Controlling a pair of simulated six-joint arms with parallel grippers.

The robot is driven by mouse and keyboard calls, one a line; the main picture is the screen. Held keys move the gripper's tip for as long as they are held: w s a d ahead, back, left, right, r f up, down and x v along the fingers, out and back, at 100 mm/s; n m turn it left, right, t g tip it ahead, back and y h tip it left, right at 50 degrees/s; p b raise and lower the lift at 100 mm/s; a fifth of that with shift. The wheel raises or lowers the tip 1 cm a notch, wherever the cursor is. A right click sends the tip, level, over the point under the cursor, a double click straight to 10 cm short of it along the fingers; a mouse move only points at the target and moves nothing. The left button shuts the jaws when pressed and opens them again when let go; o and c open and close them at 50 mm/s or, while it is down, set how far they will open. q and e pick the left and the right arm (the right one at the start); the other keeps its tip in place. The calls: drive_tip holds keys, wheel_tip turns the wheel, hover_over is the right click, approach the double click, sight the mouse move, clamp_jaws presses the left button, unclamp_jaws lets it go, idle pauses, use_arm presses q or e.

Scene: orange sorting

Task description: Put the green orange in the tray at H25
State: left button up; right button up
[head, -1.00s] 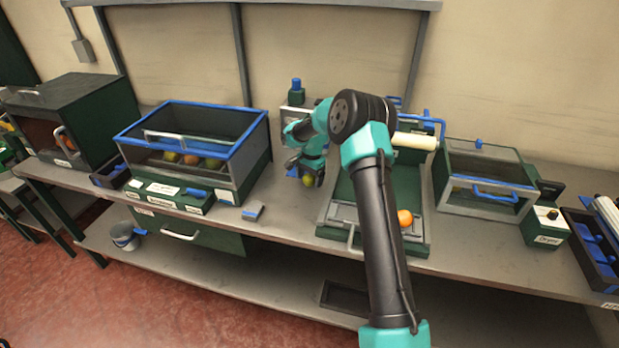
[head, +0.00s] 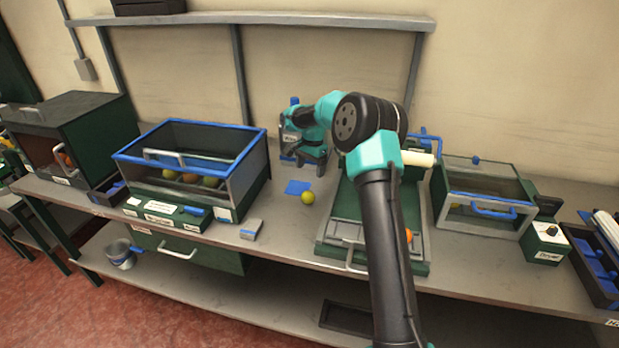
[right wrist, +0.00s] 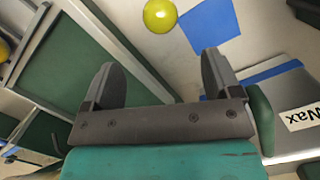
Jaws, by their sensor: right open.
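The green orange (head: 308,197), a yellow-green fruit, lies on the bench beside a blue square (head: 298,187). It also shows at the top of the right wrist view (right wrist: 160,15), beyond the fingertips. My right gripper (head: 313,163) is above and behind it in the head view, apart from it. In the right wrist view the two fingers (right wrist: 158,68) are spread with nothing between them. I can read no H25 label, so I cannot tell which tray that is. My left gripper is not in view.
A blue-rimmed bin (head: 262,150) with several fruits stands left, a small grey-blue block (head: 251,229) before it. A green machine (head: 424,220) with an orange fruit (head: 408,235) is right of the gripper, partly behind my arm. A lidded box (head: 455,218) stands further right.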

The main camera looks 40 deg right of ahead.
drive_tip(key=shift+r, duration=0.25)
drive_tip(key=shift+c, duration=0.4)
drive_tip(key=shift+c, duration=0.9)
